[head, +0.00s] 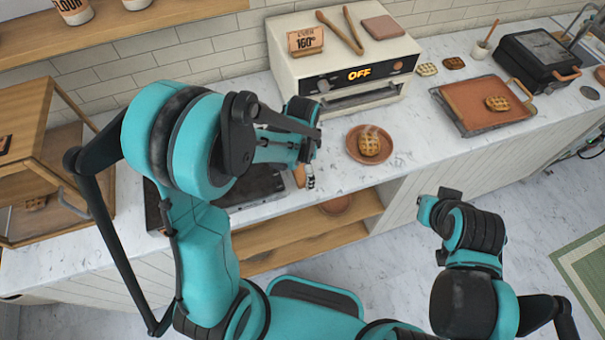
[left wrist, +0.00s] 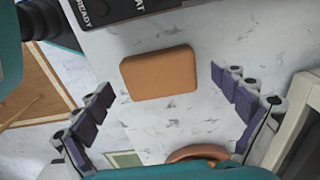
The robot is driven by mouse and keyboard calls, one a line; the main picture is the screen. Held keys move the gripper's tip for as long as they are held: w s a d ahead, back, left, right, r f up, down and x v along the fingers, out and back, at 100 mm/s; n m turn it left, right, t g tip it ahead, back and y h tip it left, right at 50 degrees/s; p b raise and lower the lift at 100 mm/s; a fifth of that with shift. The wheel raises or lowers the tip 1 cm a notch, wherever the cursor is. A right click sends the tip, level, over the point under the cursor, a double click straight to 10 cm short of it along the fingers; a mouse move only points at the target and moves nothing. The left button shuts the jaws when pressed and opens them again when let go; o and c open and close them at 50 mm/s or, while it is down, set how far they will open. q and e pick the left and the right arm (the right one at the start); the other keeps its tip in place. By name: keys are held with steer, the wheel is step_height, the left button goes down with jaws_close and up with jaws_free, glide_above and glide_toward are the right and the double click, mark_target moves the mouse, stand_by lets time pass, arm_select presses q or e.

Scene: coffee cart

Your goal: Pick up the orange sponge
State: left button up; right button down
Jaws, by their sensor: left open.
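The orange sponge (left wrist: 159,73) is a rounded block lying flat on the pale marble counter in the left wrist view. In the head view only a small orange sliver of it (head: 299,176) shows beside my left gripper, and the arm hides the rest. My left gripper (head: 310,178) points down over the counter. In the left wrist view its two dark padded fingers (left wrist: 160,82) are spread wide, one on each side of the sponge, with gaps and no contact visible. My right arm is at the lower right of the head view, and its jaws cannot be made out.
A black appliance (head: 255,187) lies left of the sponge, partly behind my arm. A terracotta plate with a waffle (head: 369,144) is close on the right. A cream oven (head: 345,70) stands behind. An orange tray (head: 465,98) is farther right. An open shelf (head: 300,238) is below the counter.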

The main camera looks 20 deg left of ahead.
arm_select(q)
steer(key=c, duration=0.9)
steer(key=shift+c, duration=0.2)
steer(key=shift+r, duration=0.1)
steer(key=shift+r, duration=0.45)
steer(key=r+p, duration=0.1)
steer(key=r, duration=0.1)
steer(key=d+r, duration=0.1)
steer(key=r, duration=0.1)
steer(key=shift+w+p, duration=0.15)
steer(key=shift+p, duration=0.25)
steer(key=w+d+r+p, duration=0.1)
steer(key=w+d+r, duration=0.2)
steer(key=d+r, duration=0.3)
steer(key=d, duration=0.4)
steer(key=shift+w+p, duration=0.15)
steer(key=shift+p, duration=0.2)
